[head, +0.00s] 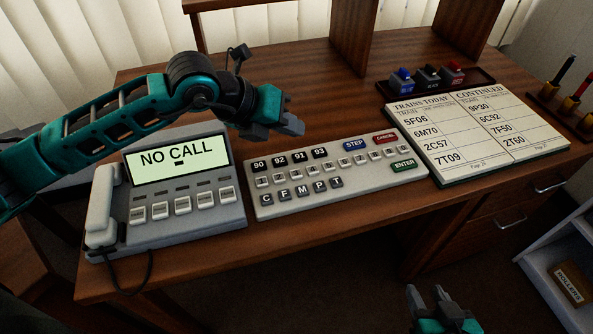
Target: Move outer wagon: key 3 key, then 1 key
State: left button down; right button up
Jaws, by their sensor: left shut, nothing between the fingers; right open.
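The light grey keypad (330,203) lies on the desk, with a row of small white keys (299,174) across its middle. A green ENTER key (403,165) is at the right. My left gripper (295,127) is shut and empty, above and behind the keypad. My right gripper (427,300) is open and empty, low in front of the desk. No wagon is recognisable.
A telephone unit (228,205) reading NO CALL stands left of the keypad, under my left arm. An open train book (450,175) lies to the right. Blue, black and red stamps or inkers sit in a dark tray (465,77). Bare desk lies behind the keypad.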

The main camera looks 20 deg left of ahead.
aim_at(291, 174)
pick_arm(q)
jog(key=shift+f, duration=0.15)
pick_arm(e)
jog(key=shift+f, duration=0.1)
pick_arm(q)
notch_tip(291, 174, down, 8)
jog(key=b, duration=0.5)
jog(key=shift+b, duration=0.35)
jog(key=shift+f+b, duration=0.3)
pick_arm(e)
jog(key=f, duration=0.1)
jog(key=a+f, duration=0.1)
jog(key=f, duration=0.2)
jog(key=shift+w+a, duration=0.2)
jog(key=shift+w, duration=0.2)
jog(key=shift+s+d+f, duration=0.1)
jog(key=shift+s+d, duration=0.05)
jog(key=shift+f, duration=0.1)
pick_arm(q)
jog(key=shift+f+b, duration=0.35)
jog(key=shift+f, duration=0.05)
pick_arm(e)
jog(key=shift+f, duration=0.35)
